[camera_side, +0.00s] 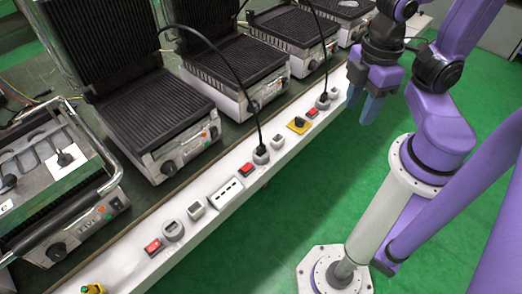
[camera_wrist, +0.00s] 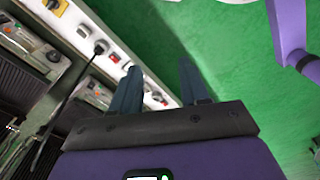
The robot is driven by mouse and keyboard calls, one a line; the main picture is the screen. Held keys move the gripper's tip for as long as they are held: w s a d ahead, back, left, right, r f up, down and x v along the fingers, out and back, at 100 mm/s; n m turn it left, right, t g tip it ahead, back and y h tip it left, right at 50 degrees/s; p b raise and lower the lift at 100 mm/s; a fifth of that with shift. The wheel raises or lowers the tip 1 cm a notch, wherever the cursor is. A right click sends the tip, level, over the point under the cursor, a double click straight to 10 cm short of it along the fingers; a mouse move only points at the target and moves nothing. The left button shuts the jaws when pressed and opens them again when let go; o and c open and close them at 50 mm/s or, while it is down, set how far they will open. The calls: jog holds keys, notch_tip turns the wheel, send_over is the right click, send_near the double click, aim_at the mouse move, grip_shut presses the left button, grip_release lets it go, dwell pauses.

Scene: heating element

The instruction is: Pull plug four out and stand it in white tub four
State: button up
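A black plug (camera_side: 261,150) with a cable sits upright in a round grey socket on the long white ledge (camera_side: 225,193). A second black plug (camera_side: 323,97) with a cable sits in another round socket further back. No numbers are readable, so I cannot tell which plug is plug four. Small white box-like pieces stand beside the sockets (camera_side: 278,141), (camera_side: 196,210); I cannot tell whether one is white tub four. My gripper (camera_side: 362,107) hangs to the right of the far plug, over the green floor. In the wrist view its fingers (camera_wrist: 159,67) are apart with nothing between them.
Contact grills (camera_side: 150,110) stand in a row left of the ledge, their cables arching over it. Red switches (camera_side: 246,169), a yellow-based switch (camera_side: 298,124) and an empty-looking round socket (camera_side: 173,230) are on the ledge. The green floor (camera_side: 270,225) right of it is clear.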

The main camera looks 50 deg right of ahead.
jog(key=w+a+f+n, duration=0.1)
jog(key=w+a+f, duration=0.1)
jog(key=w, duration=0.3)
jog(key=w+a+f, duration=0.2)
jog(key=w, duration=0.3)
jog(key=n, duration=0.4)
send_over(261, 145)
notch_tip(261, 145, down, 19)
notch_tip(261, 145, down, 17)
jog(key=shift+f, duration=0.1)
grip_shut()
